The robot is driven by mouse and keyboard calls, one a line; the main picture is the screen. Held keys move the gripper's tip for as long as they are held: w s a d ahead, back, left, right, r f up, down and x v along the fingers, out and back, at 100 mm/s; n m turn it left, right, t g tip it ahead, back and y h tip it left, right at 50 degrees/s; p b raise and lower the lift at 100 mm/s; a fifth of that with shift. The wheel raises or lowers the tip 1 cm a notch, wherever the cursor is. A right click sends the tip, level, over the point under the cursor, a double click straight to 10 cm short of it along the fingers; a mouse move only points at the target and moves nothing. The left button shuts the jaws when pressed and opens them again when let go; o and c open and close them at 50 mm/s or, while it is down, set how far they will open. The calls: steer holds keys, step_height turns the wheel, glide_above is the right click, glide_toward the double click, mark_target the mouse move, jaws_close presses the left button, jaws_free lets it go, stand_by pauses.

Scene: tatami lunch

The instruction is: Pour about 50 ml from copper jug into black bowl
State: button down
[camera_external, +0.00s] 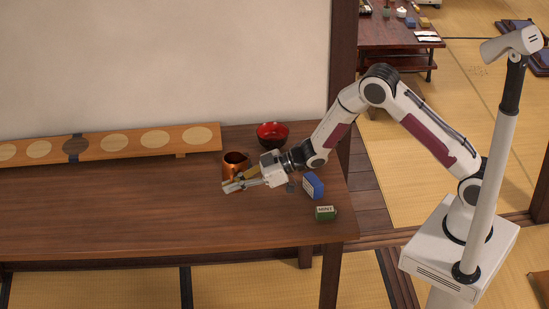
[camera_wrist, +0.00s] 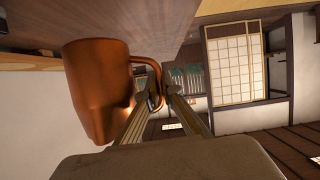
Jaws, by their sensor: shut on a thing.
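The copper jug (camera_external: 236,160) is near the back of the wooden table, beside my gripper (camera_external: 231,184). In the wrist view the jug (camera_wrist: 97,88) fills the left side, with its handle (camera_wrist: 150,75) between my fingertips (camera_wrist: 158,103). My gripper is shut on the handle. In the external view the jug looks about upright; whether it touches the table is hard to tell. The bowl (camera_external: 272,135), black outside and red inside, stands behind and to the right of the jug, close to the back edge. The jug's contents are not visible.
A blue box (camera_external: 313,186) and a green box marked MINT (camera_external: 325,213) stand right of my gripper, under and near my arm. A long wooden board with round pale spots (camera_external: 115,145) lies along the back left. The table's (camera_external: 130,215) front left is clear.

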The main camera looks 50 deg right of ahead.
steer(key=w+d+f+m+t+h, duration=0.2)
steer(key=w+d+m+h, duration=0.6)
steer(key=w+d, duration=0.9)
steer(key=shift+w+d+f+m+t+h, duration=0.2)
steer(key=shift+w+m+t+h, duration=0.2)
steer(key=shift+t+h, duration=0.5)
